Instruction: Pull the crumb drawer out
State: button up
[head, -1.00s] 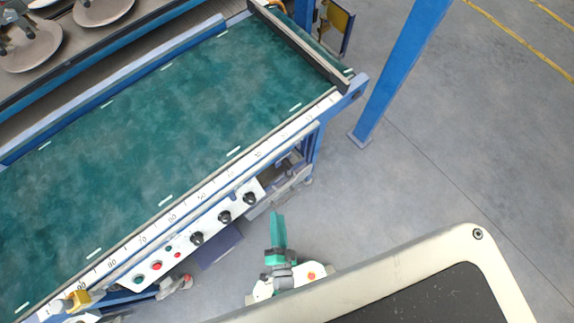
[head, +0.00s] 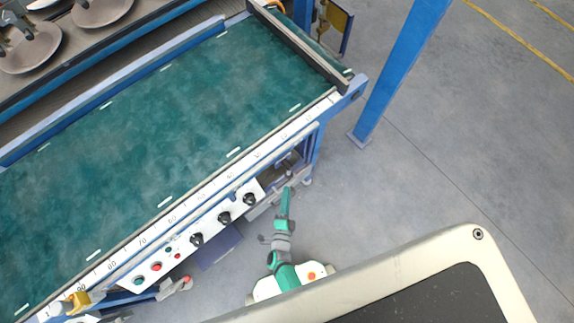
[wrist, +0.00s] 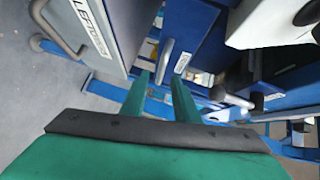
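My gripper (head: 287,195) is below the front edge of the green conveyor in the head view. In the wrist view my gripper (wrist: 160,80) has two green fingers standing apart with nothing between the tips. Just beyond them is a grey bar handle (wrist: 166,48) on a blue box front (wrist: 195,32); I cannot tell whether it touches them. The label (wrist: 182,62) there is unreadable. A grey front (wrist: 103,28) with its own handle (wrist: 60,30) and a label starting "LEF" is at upper left. I cannot tell which front is the crumb drawer.
The control panel (head: 185,237) with knobs and buttons runs along the conveyor's front (head: 140,165), left of my gripper. A blue box (head: 218,248) hangs below it. A blue post (head: 400,70) stands at the right. The grey floor (head: 400,180) is open there.

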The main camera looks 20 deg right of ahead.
jog(key=x, duration=0.3)
jog(key=shift+w, duration=0.1)
